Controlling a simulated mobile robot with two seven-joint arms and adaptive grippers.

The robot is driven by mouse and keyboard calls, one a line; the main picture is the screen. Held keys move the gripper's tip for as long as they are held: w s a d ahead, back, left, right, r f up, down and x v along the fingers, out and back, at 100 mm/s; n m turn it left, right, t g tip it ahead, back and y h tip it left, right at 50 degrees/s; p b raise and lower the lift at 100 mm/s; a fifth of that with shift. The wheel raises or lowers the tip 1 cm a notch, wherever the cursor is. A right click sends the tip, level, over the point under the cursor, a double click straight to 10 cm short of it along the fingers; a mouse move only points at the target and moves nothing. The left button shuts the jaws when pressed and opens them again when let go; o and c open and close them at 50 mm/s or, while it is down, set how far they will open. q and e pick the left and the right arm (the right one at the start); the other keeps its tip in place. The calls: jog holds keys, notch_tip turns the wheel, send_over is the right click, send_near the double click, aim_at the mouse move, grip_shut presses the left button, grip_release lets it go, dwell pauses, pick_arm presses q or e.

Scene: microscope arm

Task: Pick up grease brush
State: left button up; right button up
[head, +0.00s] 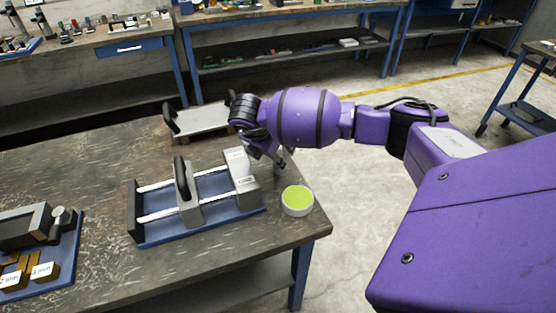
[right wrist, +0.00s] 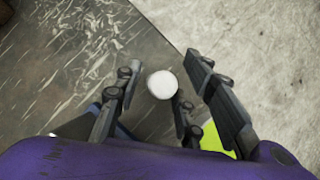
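A round white top (right wrist: 162,84), probably the grease brush seen end-on, shows between the fingers in the right wrist view. A small grey upright piece of it may show beside the fingers in the head view, but my gripper mostly hides it. My right gripper (head: 266,152) is low over the table's right part, behind the blue-based fixture. In the right wrist view my right gripper (right wrist: 160,80) is open, its fingers on both sides of the white top, with a visible gap on the right. My left gripper is not in view.
A white tin with yellow-green content (head: 298,198) stands near the table corner, close to the gripper. A blue-based fixture with rails (head: 215,213) lies to its left. A grey tray (head: 205,118) sits behind. The table edge (head: 318,236) is close on the right.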

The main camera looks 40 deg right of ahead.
grip_shut()
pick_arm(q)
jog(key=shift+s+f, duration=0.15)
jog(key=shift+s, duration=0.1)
pick_arm(e)
jog(key=shift+r, duration=0.1)
jog(key=shift+r, duration=0.2)
notch_tip(320, 180, up, 2)
jog(key=shift+w, duration=0.1)
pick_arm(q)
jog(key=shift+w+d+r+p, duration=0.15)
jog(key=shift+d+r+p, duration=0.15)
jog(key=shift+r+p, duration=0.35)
pick_arm(e)
jog(key=s+a+r, duration=0.9)
jog(key=s+r, duration=0.1)
jog(key=shift+s+a+r, duration=0.15)
jog(key=shift+a+r, duration=0.1)
jog(key=shift+a, duration=0.05)
